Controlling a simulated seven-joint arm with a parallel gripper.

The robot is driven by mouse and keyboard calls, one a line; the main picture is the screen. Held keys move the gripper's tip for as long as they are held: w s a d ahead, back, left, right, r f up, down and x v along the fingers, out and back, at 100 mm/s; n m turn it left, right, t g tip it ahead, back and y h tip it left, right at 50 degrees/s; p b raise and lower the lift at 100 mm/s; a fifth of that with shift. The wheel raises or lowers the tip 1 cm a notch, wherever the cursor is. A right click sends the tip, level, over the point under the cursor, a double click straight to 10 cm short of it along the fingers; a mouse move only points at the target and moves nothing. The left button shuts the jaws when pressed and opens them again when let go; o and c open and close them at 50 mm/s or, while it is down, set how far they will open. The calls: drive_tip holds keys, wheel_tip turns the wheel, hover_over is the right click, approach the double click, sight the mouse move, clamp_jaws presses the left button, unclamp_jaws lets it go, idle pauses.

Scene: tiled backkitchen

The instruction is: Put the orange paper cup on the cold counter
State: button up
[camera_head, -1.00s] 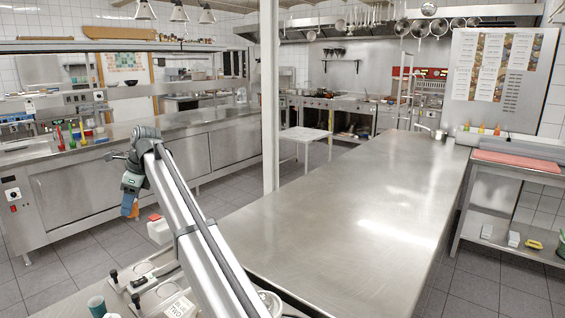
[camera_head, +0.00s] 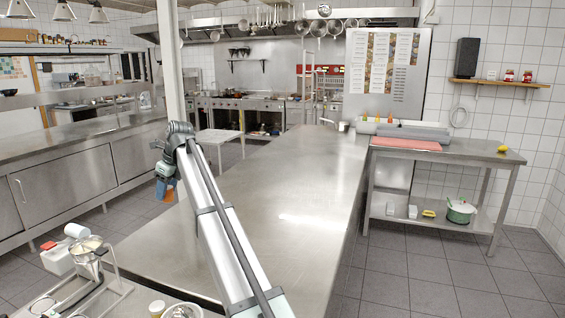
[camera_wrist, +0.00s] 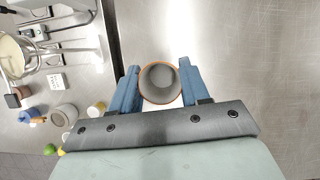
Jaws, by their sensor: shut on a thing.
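The orange paper cup (camera_head: 169,194) hangs at the end of my arm in the head view, partly hidden by the gripper. In the wrist view the cup (camera_wrist: 160,82) shows its orange rim and grey inside, between two blue fingers. My gripper (camera_wrist: 158,72) is shut on it. A long bare steel counter (camera_head: 285,185) runs under and past the arm. Another steel counter (camera_head: 65,150) with cabinet doors stands at the left. Nothing I can read marks which one is the cold counter.
A side table (camera_head: 465,152) at the right bears a red board (camera_head: 405,143) and a lemon. A white post (camera_head: 172,70) rises behind my gripper. Pitcher and small containers stand at the lower left, with several items beside the counter edge in the wrist view.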

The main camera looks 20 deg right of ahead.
drive_tip(key=d+f+m, duration=0.1)
drive_tip(key=d, duration=0.3)
drive_tip(key=shift+w+d+f, duration=0.1)
drive_tip(key=shift+w+f, duration=0.05)
drive_tip(key=shift+f, duration=9.85)
drive_tip(key=o, duration=1.1)
drive_tip(key=shift+f, duration=0.1)
drive_tip(key=shift+c, duration=0.2)
drive_tip(key=v, duration=1.2)
drive_tip(key=shift+s, duration=0.2)
